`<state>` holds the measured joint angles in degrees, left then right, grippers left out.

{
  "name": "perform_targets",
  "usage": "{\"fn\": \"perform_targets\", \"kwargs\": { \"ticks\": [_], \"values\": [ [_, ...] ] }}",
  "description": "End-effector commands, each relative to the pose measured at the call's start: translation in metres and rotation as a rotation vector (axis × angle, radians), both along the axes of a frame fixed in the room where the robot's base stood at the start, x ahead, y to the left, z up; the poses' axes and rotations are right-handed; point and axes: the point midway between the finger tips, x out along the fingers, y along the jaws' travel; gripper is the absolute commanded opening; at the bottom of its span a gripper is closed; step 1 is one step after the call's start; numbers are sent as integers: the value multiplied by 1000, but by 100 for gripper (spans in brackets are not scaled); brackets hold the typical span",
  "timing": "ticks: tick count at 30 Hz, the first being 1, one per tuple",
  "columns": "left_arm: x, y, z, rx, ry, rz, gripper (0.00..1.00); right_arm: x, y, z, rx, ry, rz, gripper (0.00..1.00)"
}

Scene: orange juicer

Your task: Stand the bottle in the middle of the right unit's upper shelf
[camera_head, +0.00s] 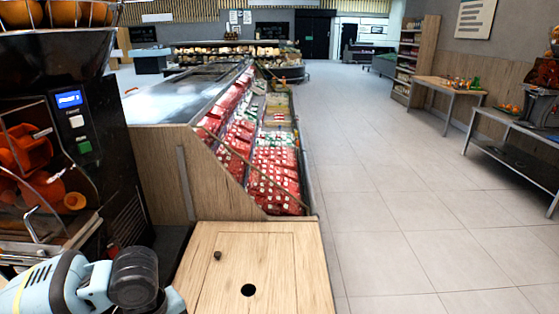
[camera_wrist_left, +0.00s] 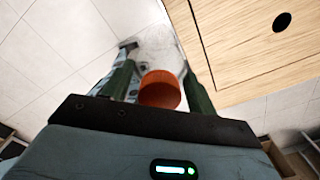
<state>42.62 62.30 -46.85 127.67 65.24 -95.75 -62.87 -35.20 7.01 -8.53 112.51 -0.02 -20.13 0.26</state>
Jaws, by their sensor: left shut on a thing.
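In the left wrist view my left gripper (camera_wrist_left: 157,68) is shut on the bottle. The bottle's round orange end (camera_wrist_left: 160,90) sits between the two dark green fingers. A pale, see-through part (camera_wrist_left: 158,45) shows beyond it, blurred against the floor, so its outline is hard to tell. In the head view my left arm comes in at the bottom left, and the bottle cannot be made out there. My right gripper is in neither view. I cannot tell which piece of furniture is the right unit, and its upper shelf is not clearly seen.
A wooden cabinet top with a round hole (camera_head: 225,285) stands close in front, beside the orange juicer (camera_head: 60,150). A chilled display (camera_head: 265,150) lies beyond. Two side tables (camera_head: 450,88) (camera_head: 515,130) and a tall shelf rack (camera_head: 425,60) line the right wall. The tiled aisle is clear.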

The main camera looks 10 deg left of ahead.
Motion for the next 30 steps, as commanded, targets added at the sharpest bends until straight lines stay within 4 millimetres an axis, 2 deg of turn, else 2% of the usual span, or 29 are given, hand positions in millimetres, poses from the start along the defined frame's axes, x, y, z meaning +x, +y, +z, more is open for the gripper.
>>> {"fn": "perform_targets", "kwargs": {
  "ticks": [4,8,30],
  "values": [
    [2,-2,1,-3,-1,46,25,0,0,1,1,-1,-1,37],
    [6,-8,4,-7,0,174,25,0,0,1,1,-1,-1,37],
    [38,-57,34,-13,14,1302,25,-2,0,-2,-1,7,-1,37]
  ]
}}
